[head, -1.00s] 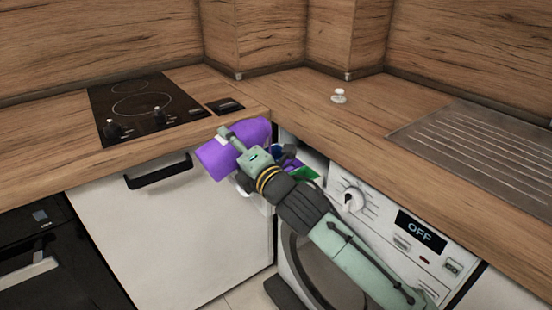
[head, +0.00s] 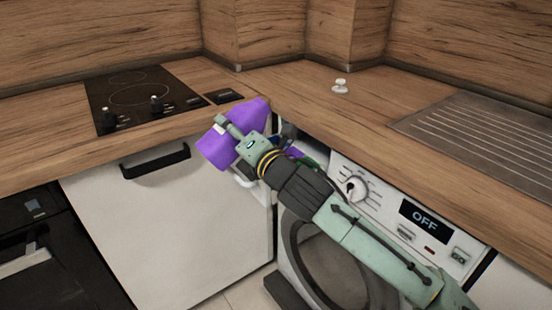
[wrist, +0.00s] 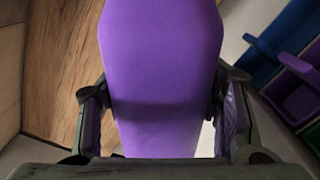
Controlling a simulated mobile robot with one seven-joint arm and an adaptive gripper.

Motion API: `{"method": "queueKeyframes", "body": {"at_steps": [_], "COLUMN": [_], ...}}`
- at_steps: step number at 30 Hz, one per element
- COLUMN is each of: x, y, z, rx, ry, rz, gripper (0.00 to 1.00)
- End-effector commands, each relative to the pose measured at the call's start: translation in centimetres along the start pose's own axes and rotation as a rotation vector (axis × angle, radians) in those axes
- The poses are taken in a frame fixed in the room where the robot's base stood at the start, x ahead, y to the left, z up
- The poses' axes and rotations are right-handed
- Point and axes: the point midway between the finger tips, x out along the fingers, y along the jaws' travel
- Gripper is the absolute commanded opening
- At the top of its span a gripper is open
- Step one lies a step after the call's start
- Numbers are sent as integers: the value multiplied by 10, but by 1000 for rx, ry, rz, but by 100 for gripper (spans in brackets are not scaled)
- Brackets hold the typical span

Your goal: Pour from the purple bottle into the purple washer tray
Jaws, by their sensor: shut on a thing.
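The purple bottle (head: 216,149) is held tilted in my gripper (head: 232,138), in front of the corner where the two counters meet. In the wrist view the bottle (wrist: 160,65) fills the middle, with a gripper finger on each side of it. My gripper (wrist: 158,110) is shut on it. The purple washer tray (wrist: 301,103) shows at the right of the wrist view, in the pulled-out drawer beside a blue and a green compartment. In the head view my gripper and arm mostly hide the drawer. I cannot see any liquid flowing.
The washing machine (head: 345,260) has a dial and a display reading OFF. The counter edge (head: 290,125) runs close to the bottle. A cooktop (head: 140,97) lies at the left, a small white knob-like object (head: 340,86) on the right counter, and a ridged drainer (head: 490,135) farther right.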

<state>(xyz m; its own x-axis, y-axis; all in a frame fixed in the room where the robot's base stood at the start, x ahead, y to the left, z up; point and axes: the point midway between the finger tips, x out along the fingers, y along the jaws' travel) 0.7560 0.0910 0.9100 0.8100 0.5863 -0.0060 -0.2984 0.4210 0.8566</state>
Motion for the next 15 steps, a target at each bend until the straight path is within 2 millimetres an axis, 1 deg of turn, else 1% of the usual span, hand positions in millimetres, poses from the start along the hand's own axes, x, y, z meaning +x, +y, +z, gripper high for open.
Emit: {"method": "queueKeyframes", "body": {"at_steps": [5, 10, 15], "x": [0, 0, 0], "y": [2, 1, -14], "z": [2, 4, 3], "rx": [-20, -91, -229], "ry": [-2, -3, -3], "rz": [3, 2, -1], "gripper": [7, 7, 7]}}
